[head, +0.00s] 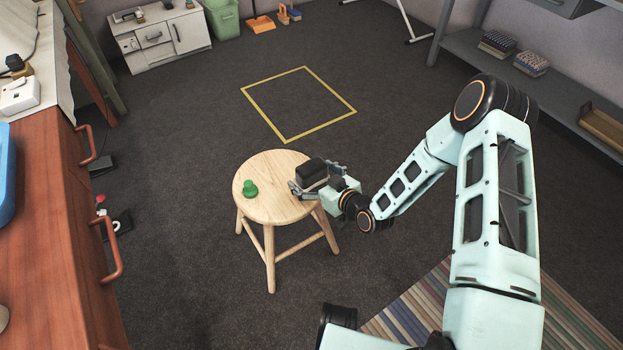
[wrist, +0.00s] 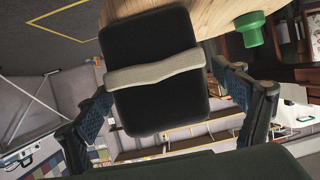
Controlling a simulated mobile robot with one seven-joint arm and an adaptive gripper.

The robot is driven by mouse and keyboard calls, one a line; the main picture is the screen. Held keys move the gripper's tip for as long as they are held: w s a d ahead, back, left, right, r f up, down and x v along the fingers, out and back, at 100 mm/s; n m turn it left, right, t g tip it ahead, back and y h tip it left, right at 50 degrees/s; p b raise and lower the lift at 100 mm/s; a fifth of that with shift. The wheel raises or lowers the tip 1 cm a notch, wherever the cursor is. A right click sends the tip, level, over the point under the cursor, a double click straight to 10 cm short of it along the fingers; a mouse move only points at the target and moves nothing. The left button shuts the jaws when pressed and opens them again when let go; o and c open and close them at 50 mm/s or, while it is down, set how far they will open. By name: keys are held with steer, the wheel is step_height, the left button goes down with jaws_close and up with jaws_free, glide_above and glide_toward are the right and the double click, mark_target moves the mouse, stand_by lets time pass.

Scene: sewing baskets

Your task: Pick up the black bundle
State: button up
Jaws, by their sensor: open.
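The black bundle (head: 311,170) is a dark, rounded block at the right edge of the round wooden stool (head: 262,208). In the wrist view the bundle (wrist: 152,36) fills the upper middle, with a beige band (wrist: 156,69) around it. My gripper (head: 314,178) is at the stool's right edge, with its jaws apart. In the wrist view my gripper (wrist: 160,80) has one finger on each side of the bundle. A gap shows beside the right finger; whether the left finger touches is unclear. The bundle's underside is hidden.
A green spool-like piece (head: 250,188) stands on the stool, left of the bundle. A yellow square outline (head: 250,101) marks the floor behind the stool. A red-brown cabinet (head: 50,230) is at left, a grey shelf (head: 500,62) at right. Open floor surrounds the stool.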

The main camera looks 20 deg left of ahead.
steer(key=shift+c, duration=0.2)
steer(key=c, duration=1.3)
steer(key=shift+o, duration=0.2)
steer(key=shift+r, duration=0.1)
